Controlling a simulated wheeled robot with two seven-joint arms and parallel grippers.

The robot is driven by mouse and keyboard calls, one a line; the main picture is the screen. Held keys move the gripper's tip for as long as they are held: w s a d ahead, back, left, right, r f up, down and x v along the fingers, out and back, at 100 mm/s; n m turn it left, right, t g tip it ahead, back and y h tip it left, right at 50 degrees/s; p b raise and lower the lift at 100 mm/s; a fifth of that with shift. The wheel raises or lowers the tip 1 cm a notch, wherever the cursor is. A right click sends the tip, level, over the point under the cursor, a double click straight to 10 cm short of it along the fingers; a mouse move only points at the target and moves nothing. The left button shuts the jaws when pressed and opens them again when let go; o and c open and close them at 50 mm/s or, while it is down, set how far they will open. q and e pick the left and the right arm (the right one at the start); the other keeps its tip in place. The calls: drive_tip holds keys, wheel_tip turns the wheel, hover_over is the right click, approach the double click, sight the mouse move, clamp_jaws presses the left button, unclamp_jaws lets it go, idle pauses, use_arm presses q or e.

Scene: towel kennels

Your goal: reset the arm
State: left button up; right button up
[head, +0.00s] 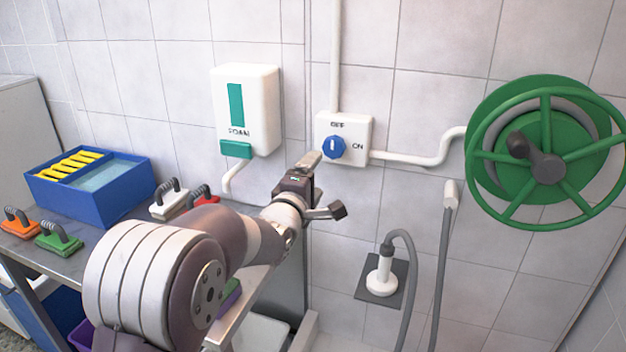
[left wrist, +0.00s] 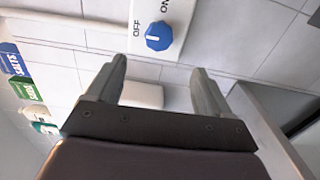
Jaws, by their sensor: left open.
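My left gripper (head: 324,186) is in front of the tiled wall, just below the white switch box (head: 361,130). Its jaws are open with nothing between them, and both fingers show apart in the left wrist view (left wrist: 160,75). The blue knob (head: 333,148) on the box has its white mark toward OFF. In the left wrist view the knob (left wrist: 158,36) is beyond the fingertips, apart from them. My right gripper is not in view.
A white foam dispenser (head: 262,112) hangs left of the switch box. A green hose reel (head: 508,130) and a hanging sprayer (head: 380,283) are to the right. Brushes, such as a green one (head: 60,241), and a blue bin (head: 135,187) stand on the bench.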

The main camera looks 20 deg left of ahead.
use_arm(q)
drive_tip(key=s+f+m+g+y+p, duration=0.1)
drive_tip(key=s+f+m+g+p, duration=0.1)
drive_tip(key=s+f+m+g, duration=1.15)
drive_tip(key=s+d+f+m+g+p, duration=0.1)
drive_tip(key=s+f+m+p, duration=0.1)
drive_tip(key=s, duration=0.6)
drive_tip(key=s+d+f+m+g+p, duration=0.1)
drive_tip(key=s+d+m+g+p, duration=0.1)
drive_tip(key=s, duration=0.6)
drive_tip(key=shift+s+f, duration=0.3)
drive_tip(key=shift+f, duration=0.05)
